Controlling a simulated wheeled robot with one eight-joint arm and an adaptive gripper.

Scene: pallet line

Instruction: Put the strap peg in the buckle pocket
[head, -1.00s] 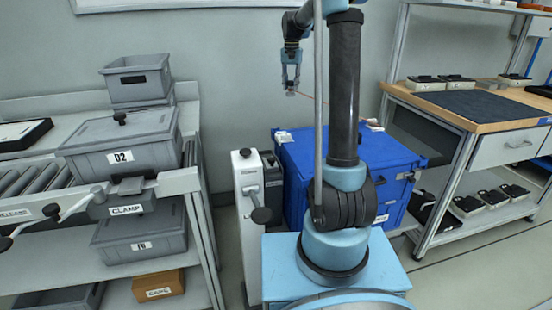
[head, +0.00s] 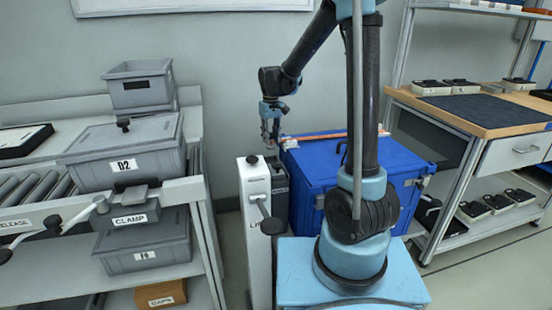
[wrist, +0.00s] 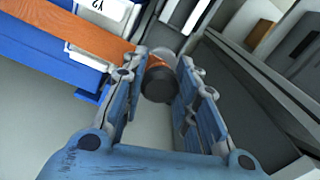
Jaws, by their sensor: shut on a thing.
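The strap peg is a dark round cylinder (wrist: 158,84) between my gripper's fingers in the wrist view. An orange strap (wrist: 92,38) runs from it to the upper left, and in the head view the strap (head: 325,135) stretches across the top of the blue crate (head: 330,160). My gripper (head: 270,138) points down, shut on the peg, just above the dark-topped unit (head: 276,180) beside the white post. In the wrist view the gripper (wrist: 160,95) has one finger on each side of the peg. I cannot make out the buckle pocket opening clearly.
The white post (head: 255,205) with a black-knobbed lever stands left of the crate. A rack with grey bins (head: 130,155) and clamp handles is at left. A wooden-topped workbench (head: 490,110) is at right. Floor shows between crate and bench.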

